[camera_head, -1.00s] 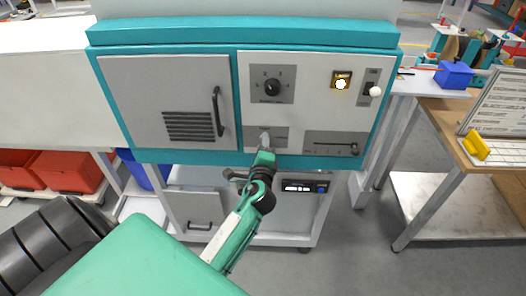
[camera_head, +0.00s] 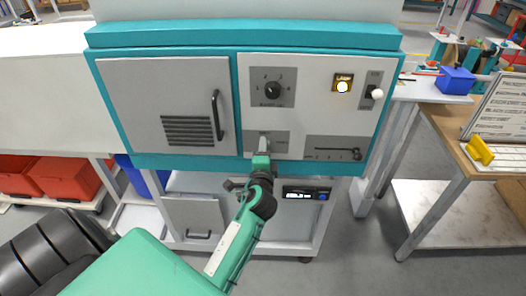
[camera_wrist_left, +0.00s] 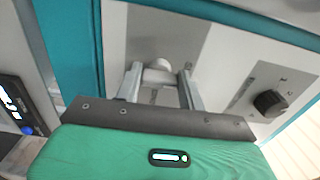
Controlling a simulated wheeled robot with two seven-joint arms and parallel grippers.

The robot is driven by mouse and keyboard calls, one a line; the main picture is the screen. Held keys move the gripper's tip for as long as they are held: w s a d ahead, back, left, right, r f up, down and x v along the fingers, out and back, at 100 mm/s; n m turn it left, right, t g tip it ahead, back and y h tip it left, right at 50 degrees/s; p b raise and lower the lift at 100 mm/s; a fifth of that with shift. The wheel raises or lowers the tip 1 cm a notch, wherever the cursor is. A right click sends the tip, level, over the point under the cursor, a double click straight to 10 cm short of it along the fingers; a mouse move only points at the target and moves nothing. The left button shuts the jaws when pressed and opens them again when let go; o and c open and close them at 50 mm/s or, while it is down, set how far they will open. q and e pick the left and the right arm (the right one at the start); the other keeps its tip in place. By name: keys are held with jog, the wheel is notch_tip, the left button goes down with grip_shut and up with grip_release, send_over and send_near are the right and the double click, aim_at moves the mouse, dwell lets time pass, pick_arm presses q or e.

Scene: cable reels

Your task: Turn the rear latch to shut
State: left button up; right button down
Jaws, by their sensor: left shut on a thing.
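The latch, a pale grey knob (camera_wrist_left: 158,72) on a grey plate (camera_head: 281,143), sits low on the white panel of the teal cabinet. In the left wrist view the knob is between my two fingers. My left gripper (camera_head: 263,140) is shut on it at the panel face; it also shows in the left wrist view (camera_wrist_left: 161,82). The fingers and gripper body hide much of the latch in the head view, so its exact angle cannot be told. My right gripper is not in view.
The panel carries a black rotary knob (camera_head: 272,91) above the latch, a lit button (camera_head: 342,85), a white-tipped lever (camera_head: 376,93) and a slider (camera_head: 333,153) to the right. A door handle (camera_head: 217,115) stands out on the left.

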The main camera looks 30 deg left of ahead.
pick_arm(q)
jog(key=o, duration=1)
jog(key=shift+c, duration=0.2)
jog(key=b+v, duration=0.3)
jog(key=v, duration=0.9)
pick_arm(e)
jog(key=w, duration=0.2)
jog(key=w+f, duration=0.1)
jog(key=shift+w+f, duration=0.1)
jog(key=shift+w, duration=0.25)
pick_arm(q)
jog(key=shift+s, duration=0.1)
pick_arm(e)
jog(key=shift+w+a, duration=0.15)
